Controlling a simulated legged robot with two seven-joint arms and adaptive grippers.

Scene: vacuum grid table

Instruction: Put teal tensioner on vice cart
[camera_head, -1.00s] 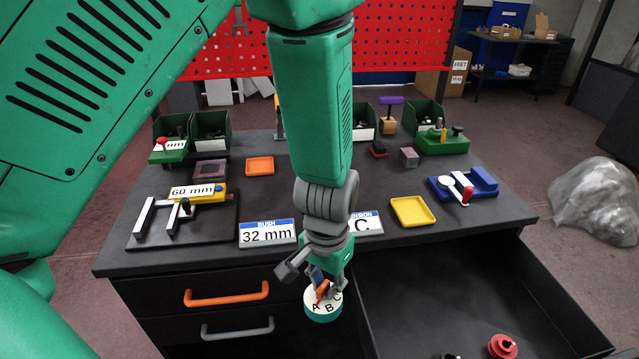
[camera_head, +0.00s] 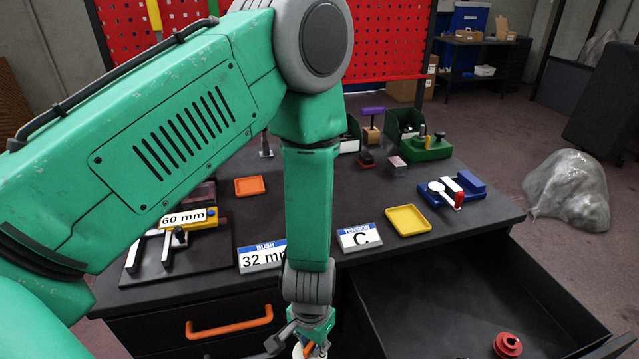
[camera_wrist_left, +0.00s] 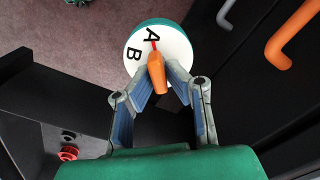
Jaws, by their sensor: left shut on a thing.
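The teal tensioner is a round dial with a teal rim, a white face with black letters and an orange pointer. It shows in the left wrist view (camera_wrist_left: 177,43), and only a sliver of it shows at the bottom edge of the head view (camera_head: 297,351). My left gripper (camera_wrist_left: 162,80) is shut on its orange pointer and holds the dial in front of the drawer fronts. In the head view the gripper (camera_head: 312,346) is at the bottom edge, partly cut off. I cannot surely identify the vice cart. My right gripper is not in view.
The dark workbench (camera_head: 330,215) bears a TENSION C sign (camera_head: 360,237), a yellow tray (camera_head: 408,220), an orange tray (camera_head: 249,186) and a blue fixture (camera_head: 452,189). An open drawer (camera_head: 440,300) juts out at right, holding a red part (camera_head: 507,345). A wrapped lump (camera_head: 568,190) lies on the floor.

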